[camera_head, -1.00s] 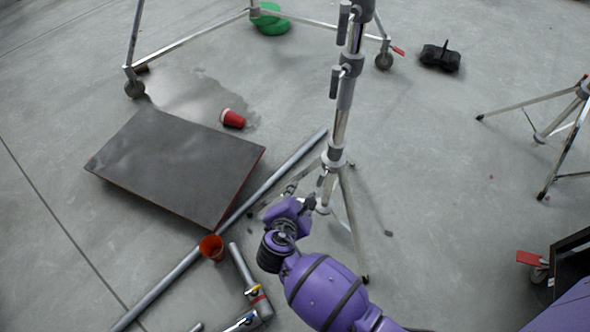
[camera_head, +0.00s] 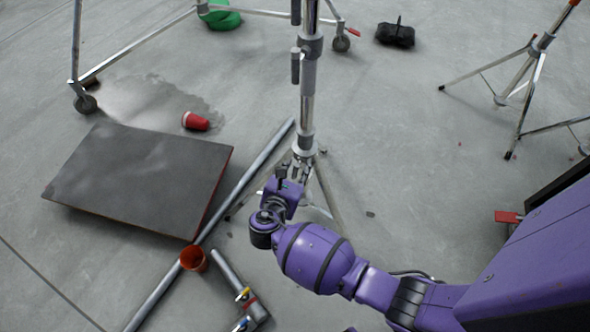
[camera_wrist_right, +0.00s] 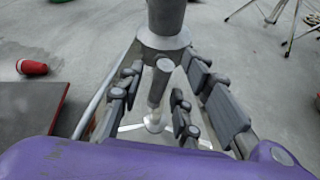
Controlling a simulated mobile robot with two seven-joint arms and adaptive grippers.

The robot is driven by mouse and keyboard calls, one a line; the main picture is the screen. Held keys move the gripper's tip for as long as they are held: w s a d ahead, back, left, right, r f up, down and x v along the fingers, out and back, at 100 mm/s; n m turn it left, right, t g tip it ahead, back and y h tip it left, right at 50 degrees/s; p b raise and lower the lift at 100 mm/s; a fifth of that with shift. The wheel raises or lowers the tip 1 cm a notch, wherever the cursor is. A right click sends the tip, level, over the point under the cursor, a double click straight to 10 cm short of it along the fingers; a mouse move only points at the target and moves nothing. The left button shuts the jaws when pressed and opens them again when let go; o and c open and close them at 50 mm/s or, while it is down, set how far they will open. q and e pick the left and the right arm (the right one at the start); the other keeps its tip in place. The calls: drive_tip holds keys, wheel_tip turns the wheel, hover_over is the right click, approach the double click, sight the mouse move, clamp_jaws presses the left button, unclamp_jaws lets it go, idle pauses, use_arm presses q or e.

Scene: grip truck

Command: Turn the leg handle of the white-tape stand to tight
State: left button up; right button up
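A silver tripod stand (camera_head: 308,95) stands upright in the middle of the head view; I cannot make out white tape on it. My right gripper (camera_head: 298,170) is low at the stand, just below the collar where the legs spread. In the right wrist view a short grey leg handle (camera_wrist_right: 160,80) slants down from the stand's collar (camera_wrist_right: 164,42). The dark fingers of my right gripper (camera_wrist_right: 165,92) are spread on both sides of this handle, with gaps beside it. In the head view my gripper hides the handle. My left gripper is not in view.
A dark board (camera_head: 140,180), a long pipe (camera_head: 240,185) and an orange cup (camera_head: 193,259) lie left of my right arm. A red cup (camera_head: 196,121) lies behind the board. Another tripod (camera_head: 525,75) stands at right. A wheeled frame (camera_head: 135,50) is at back left.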

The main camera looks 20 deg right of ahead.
drive_tip(key=shift+w+d+f, duration=0.1)
clamp_jaws()
idle(0.4)
drive_tip(key=shift+d+m+t+y+p, duration=0.1)
drive_tip(key=shift+m+t+y+p, duration=0.25)
drive_tip(key=shift+m, duration=0.35)
drive_tip(key=shift+f+m+t+y, duration=0.1)
drive_tip(key=shift+m+t+y, duration=0.15)
drive_tip(key=shift+m+t, duration=0.4)
drive_tip(key=shift+m+t+y+b, duration=0.3)
drive_tip(key=shift+m+b, duration=0.5)
drive_tip(key=shift+m, duration=0.25)
